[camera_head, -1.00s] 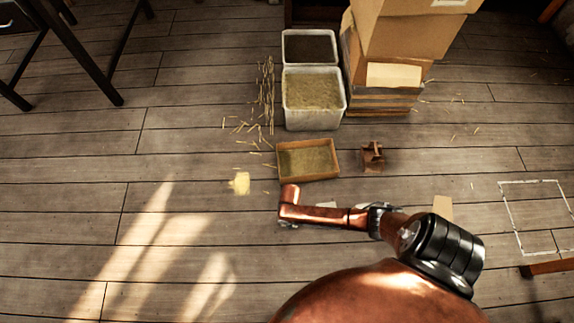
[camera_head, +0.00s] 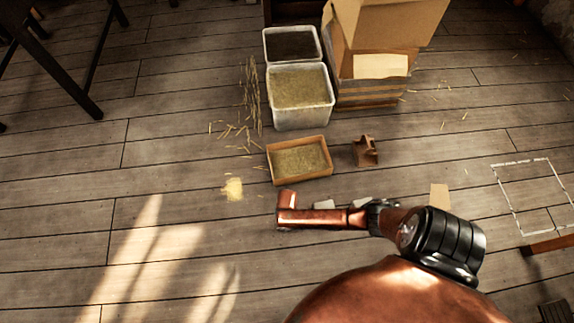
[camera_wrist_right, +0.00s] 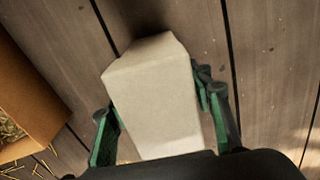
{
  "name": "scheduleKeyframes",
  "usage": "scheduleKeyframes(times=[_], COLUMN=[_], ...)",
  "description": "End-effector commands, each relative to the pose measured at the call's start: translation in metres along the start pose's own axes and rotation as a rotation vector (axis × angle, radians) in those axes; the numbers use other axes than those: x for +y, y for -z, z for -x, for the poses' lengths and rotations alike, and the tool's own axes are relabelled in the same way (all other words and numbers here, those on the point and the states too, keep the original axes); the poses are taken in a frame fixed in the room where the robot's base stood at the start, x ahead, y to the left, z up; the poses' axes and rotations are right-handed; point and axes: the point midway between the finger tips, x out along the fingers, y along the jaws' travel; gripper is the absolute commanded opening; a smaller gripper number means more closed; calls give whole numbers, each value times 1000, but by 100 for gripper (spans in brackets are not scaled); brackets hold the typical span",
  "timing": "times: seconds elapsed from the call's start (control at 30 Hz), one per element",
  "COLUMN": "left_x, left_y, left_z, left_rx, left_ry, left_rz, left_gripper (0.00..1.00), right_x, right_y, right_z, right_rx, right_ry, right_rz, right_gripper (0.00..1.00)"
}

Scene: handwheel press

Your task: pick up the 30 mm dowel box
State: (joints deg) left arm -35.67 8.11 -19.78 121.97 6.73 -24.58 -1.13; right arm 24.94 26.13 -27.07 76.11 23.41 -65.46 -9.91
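A pale cream box (camera_wrist_right: 155,95), plain on the faces I see, fills the middle of the right wrist view. The green fingers of my right gripper (camera_wrist_right: 165,115) stand on either side of it, close along its sides. I cannot tell whether they press on it. No label shows, so I cannot read its size. In the head view my copper right arm reaches left over the floor, and its gripper is hidden. Two pale pieces (camera_head: 323,204) (camera_head: 362,202) show just behind the arm; I cannot tell which is the box between the fingers. My left gripper is not in view.
An open shallow tray (camera_head: 314,178) lies beyond the arm; its edge shows in the wrist view (camera_wrist_right: 30,85). A brown bracket-like object (camera_head: 365,151), two straw-coloured and dark bins (camera_head: 302,118), and stacked cartons (camera_head: 385,30) stand behind. A flat tan piece (camera_head: 440,195) lies right.

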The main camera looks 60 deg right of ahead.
Motion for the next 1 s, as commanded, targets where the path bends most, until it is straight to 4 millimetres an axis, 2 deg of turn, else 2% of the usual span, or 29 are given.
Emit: scheduleKeyframes(times=[0.07, 0.53, 0.83, 1.0], left_x=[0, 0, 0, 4], left_y=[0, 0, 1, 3], left_z=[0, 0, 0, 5], left_rx=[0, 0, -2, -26], left_ry=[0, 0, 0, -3], left_rz=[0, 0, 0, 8], left_gripper=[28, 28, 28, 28], right_x=[0, 0, 0, 1], right_y=[0, 0, 0, 1], right_z=[0, 0, 1, 9], right_rx=[0, -1, 0, 2], right_ry=[0, 0, -1, -2], right_rz=[0, 0, 0, 0], right_gripper=[40, 7, 7, 7])
